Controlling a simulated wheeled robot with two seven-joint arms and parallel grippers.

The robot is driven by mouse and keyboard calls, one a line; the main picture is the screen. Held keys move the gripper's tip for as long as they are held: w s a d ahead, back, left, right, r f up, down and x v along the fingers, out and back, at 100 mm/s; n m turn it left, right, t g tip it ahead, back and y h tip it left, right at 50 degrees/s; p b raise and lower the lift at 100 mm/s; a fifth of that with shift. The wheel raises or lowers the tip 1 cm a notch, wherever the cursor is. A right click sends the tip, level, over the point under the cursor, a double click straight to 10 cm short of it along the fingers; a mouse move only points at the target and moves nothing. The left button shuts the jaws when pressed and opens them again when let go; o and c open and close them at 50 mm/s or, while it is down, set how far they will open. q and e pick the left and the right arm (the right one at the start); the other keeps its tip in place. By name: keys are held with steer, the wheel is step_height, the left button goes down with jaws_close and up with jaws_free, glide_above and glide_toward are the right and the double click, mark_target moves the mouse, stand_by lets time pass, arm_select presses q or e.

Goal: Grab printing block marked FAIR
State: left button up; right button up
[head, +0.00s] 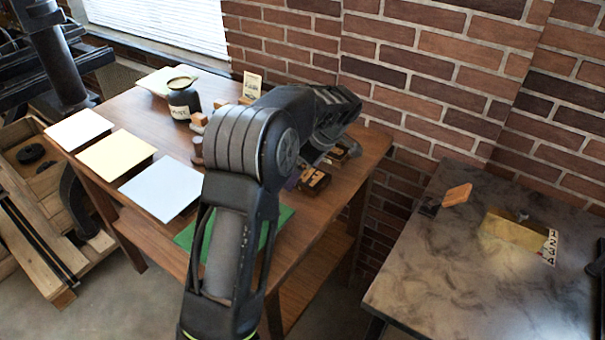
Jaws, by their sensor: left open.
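Several small wooden printing blocks stand on the wooden table (112,104). One block with a dark top (314,181) is near the table's right side, and darker blocks (347,146) sit just behind it. No lettering is readable, so I cannot tell which is marked FAIR. My left arm reaches across the table. My left gripper (318,160) is open, low beside the blocks and partly hidden by my own arm. I cannot see whether it touches a block. My right gripper is not in view.
Three paper stacks (162,189) line the table's left side. A dark jar (183,100) and a small card (252,85) stand at the back. A green mat (283,218) lies under my arm.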

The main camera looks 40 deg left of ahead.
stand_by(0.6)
arm_select(q)
steer(key=c, duration=1.8)
